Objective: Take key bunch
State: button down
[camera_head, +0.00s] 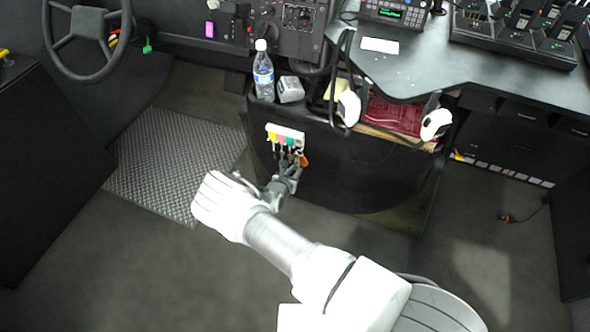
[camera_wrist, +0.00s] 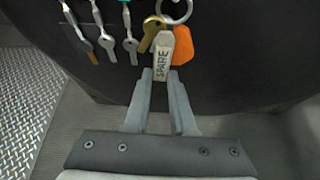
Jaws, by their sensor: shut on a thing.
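The key bunch (camera_wrist: 164,55) hangs from a metal ring. It has a tag reading SPARE, a brass key (camera_wrist: 151,32) and an orange fob (camera_wrist: 183,45). My gripper (camera_wrist: 160,77) is shut on the lower part of the SPARE tag, one finger on each side. In the head view, my gripper (camera_head: 293,173) is just under the white key rack (camera_head: 285,130) on the dark console front, and the orange fob (camera_head: 304,160) shows beside it.
Other keys (camera_wrist: 107,42) hang close to the left of the bunch. A water bottle (camera_head: 263,72) and a grey-white object (camera_head: 290,89) stand on the console above the rack. Headsets (camera_head: 436,124) lie at its right. The floor below is clear.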

jog(key=shift+s+a+p, duration=0.3)
jog(key=shift+s+p, duration=0.1)
jog(key=shift+s, duration=0.4)
jog(key=shift+s+a+p, duration=0.25)
jog(key=shift+s+p, duration=0.15)
jog(key=shift+s, duration=0.35)
jog(key=shift+s+a+p, duration=0.3)
jog(key=shift+s+p, duration=0.1)
jog(key=shift+s, duration=0.4)
